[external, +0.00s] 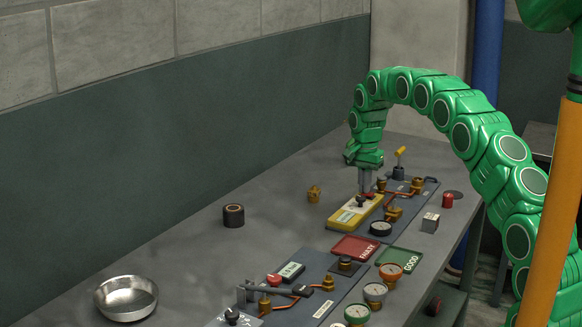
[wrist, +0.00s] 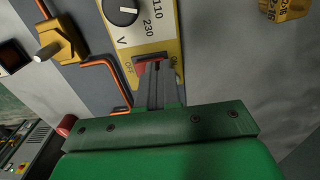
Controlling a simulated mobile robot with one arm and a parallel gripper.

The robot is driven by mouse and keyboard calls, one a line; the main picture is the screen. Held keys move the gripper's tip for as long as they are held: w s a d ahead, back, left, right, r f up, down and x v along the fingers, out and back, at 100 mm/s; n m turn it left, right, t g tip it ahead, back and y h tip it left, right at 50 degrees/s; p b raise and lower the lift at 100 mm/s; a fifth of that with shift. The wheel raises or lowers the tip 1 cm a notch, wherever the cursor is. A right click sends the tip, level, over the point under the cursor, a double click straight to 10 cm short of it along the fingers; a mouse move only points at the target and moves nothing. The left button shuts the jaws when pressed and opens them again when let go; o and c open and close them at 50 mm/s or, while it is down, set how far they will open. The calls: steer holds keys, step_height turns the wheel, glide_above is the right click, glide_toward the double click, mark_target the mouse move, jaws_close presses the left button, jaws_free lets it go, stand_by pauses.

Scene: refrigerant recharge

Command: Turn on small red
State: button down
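A yellow box (external: 346,217) lies on the far panel of the bench. In the wrist view the yellow box (wrist: 158,48) carries a black dial (wrist: 121,11), markings 110, 230 and V, and a small red switch (wrist: 140,68) with lettering beside it. My gripper (external: 365,190) points down over the far end of the box. In the wrist view my gripper's (wrist: 155,66) two grey fingers are together, with their tips at the red switch and covering part of it. Nothing shows between them. I cannot tell whether they touch the switch.
Copper pipes and brass fittings (external: 393,214) and a gauge (external: 381,228) surround the box. A yellow-handled lever (external: 400,153) stands behind. Red (external: 355,248) and green (external: 401,262) plates lie in front. A metal bowl (external: 126,298) and black roll (external: 233,215) sit left, with bare bench between.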

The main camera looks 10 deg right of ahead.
mark_target(376, 199)
steer(key=shift+s+d+f+g, duration=0.1)
steer(key=shift+s+f+g, duration=0.05)
steer(key=shift+f, duration=0.3)
steer(key=shift+s+d+f+g, duration=0.1)
steer(key=shift+s+f+g, duration=0.05)
steer(key=shift+f, duration=0.3)
steer(key=shift+s+d+f, duration=0.35)
steer(key=shift+s+d, duration=0.45)
steer(key=shift+s, duration=0.05)
step_height(376, 199, up, 16)
steer(key=w+a, duration=0.1)
steer(key=shift+w+a+r, duration=0.25)
steer(key=shift+w, duration=0.05)
